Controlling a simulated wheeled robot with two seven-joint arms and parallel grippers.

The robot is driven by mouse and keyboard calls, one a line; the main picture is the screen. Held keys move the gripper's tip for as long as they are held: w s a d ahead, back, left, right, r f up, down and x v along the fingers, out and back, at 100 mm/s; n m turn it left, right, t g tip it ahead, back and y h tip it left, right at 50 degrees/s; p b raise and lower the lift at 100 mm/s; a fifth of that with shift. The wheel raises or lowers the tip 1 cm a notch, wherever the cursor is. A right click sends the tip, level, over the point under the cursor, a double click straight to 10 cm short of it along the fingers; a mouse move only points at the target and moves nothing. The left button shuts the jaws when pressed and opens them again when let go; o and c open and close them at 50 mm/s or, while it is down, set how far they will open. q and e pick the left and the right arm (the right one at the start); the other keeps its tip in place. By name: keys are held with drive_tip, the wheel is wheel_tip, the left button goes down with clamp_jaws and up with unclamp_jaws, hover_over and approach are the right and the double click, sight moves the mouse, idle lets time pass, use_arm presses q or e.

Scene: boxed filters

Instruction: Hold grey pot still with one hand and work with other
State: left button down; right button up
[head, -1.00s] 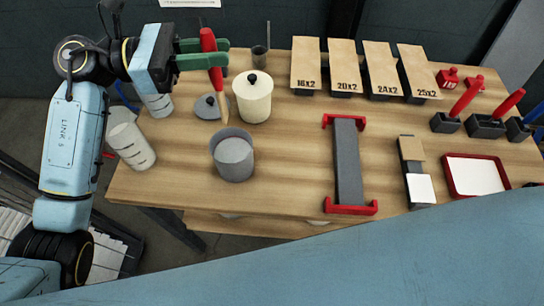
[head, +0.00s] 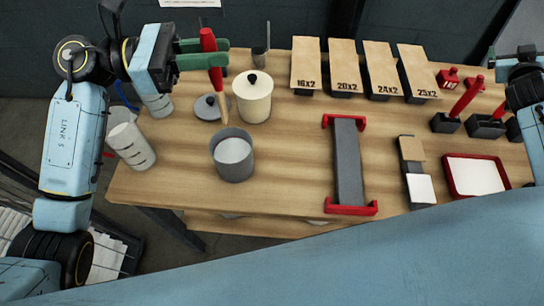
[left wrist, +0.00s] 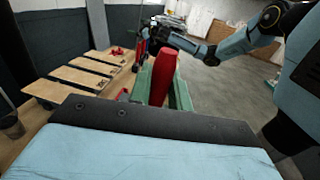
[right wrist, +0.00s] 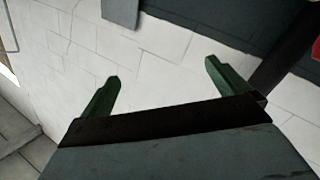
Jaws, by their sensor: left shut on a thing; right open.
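The grey pot (head: 233,171) stands open on the near left of the table, with pale grey contents (head: 233,150) inside. My left gripper (head: 211,55) is shut on the red handle (head: 208,42) of a tool, above and behind the pot. The tool's pale lower end (head: 221,108) points down, its tip close to the pot's back rim; I cannot tell if they touch. The red handle also shows in the left wrist view (left wrist: 163,75). My right gripper (right wrist: 163,82) is open and empty in the right wrist view; its arm shows at the head view's right edge. No gripper holds the pot.
A cream lidded pot (head: 253,100) and a grey lid (head: 209,107) are behind the grey pot. A grey bar with red ends (head: 347,160) lies mid-table. Labelled boards (head: 342,65), red-handled tools in dark blocks (head: 466,97) and a red tray (head: 452,185) fill the back and right.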

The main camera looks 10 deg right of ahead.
drive_tip(key=w+a+f+n+t+y, duration=0.1)
drive_tip(key=w+a+f+n+y, duration=0.15)
drive_tip(key=a, duration=0.45)
drive_tip(key=w+a+f+n+t+y, duration=0.1)
drive_tip(key=w+a+f+y, duration=0.15)
drive_tip(key=a, duration=0.55)
drive_tip(key=n+g+y, duration=0.5)
drive_tip(key=n+y, duration=0.3)
drive_tip(key=y, duration=0.8)
approach(218, 144)
drive_tip(key=x, duration=0.5)
drive_tip(key=shift+w+f, duration=0.1)
